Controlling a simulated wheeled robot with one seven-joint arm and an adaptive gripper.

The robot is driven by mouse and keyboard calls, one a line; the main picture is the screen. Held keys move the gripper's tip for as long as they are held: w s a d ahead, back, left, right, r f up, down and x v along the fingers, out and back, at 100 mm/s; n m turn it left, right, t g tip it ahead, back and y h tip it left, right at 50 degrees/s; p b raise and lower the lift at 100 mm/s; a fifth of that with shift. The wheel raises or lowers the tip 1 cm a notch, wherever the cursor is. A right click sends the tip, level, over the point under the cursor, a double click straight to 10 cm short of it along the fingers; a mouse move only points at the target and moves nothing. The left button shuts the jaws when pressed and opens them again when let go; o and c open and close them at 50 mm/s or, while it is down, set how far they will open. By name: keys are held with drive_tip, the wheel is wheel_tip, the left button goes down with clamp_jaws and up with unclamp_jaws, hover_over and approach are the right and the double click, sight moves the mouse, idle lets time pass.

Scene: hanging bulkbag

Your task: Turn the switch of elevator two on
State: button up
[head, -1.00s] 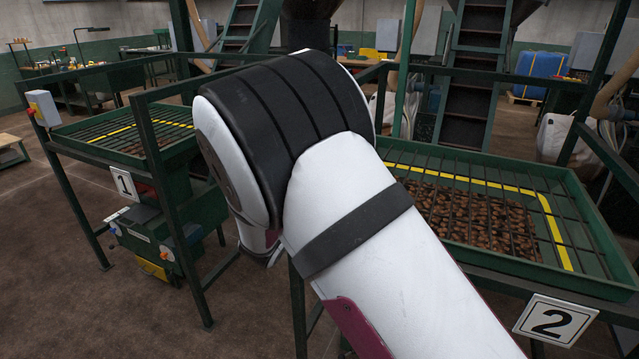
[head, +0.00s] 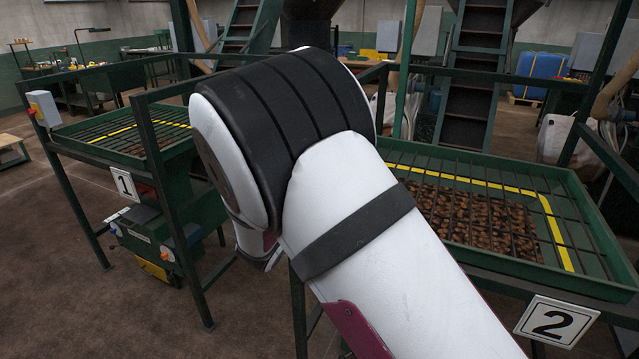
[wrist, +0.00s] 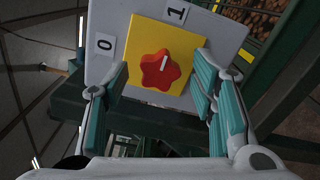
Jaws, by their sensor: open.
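A red star-shaped rotary switch (wrist: 162,71) sits on a yellow plate (wrist: 146,38) on a grey box (wrist: 226,38) in the wrist view. A label "0" (wrist: 105,46) is on the box to the left of the plate, and a label "1" (wrist: 178,13) is above it. A white mark on the knob points up and slightly right. My gripper (wrist: 168,88) is open, with one finger on each side of the knob and a gap to it. In the head view the gripper is hidden behind my arm. The "2" sign (head: 556,322) hangs on the right-hand elevator.
The right-hand green tray (head: 600,225) holds brown nuts under a metal grid. A left-hand elevator frame carries sign "1" (head: 124,184) and a grey switch box (head: 43,108). Green metal bars (wrist: 285,80) stand close right of the gripper.

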drive_tip(key=v, duration=1.1)
drive_tip(key=shift+s, duration=0.15)
drive_tip(key=s+d+r+m+g+h, duration=0.1)
drive_tip(key=s+d+r+m+g, duration=0.2)
drive_tip(key=d, duration=0.6)
drive_tip(key=s+d+r+m+g+h, duration=0.2)
drive_tip(key=d+m+g, duration=0.15)
drive_tip(key=d, duration=0.45)
drive_tip(key=s+d+r+m+g+h, duration=0.1)
drive_tip(key=s+d+r+m+g, duration=0.15)
drive_tip(key=d+g, duration=0.45)
drive_tip(key=s+d+m+y, duration=0.4)
drive_tip(key=s+d, duration=0.4)
drive_tip(key=s, duration=0.3)
drive_tip(key=s+a+r+m+t+y, duration=0.2)
drive_tip(key=s+y, duration=0.4)
drive_tip(key=s, duration=0.4)
drive_tip(key=shift+a+r+m, duration=0.55)
drive_tip(key=shift+r+m, duration=0.35)
drive_tip(key=shift+m, duration=0.3)
drive_tip(key=shift+s, duration=0.1)
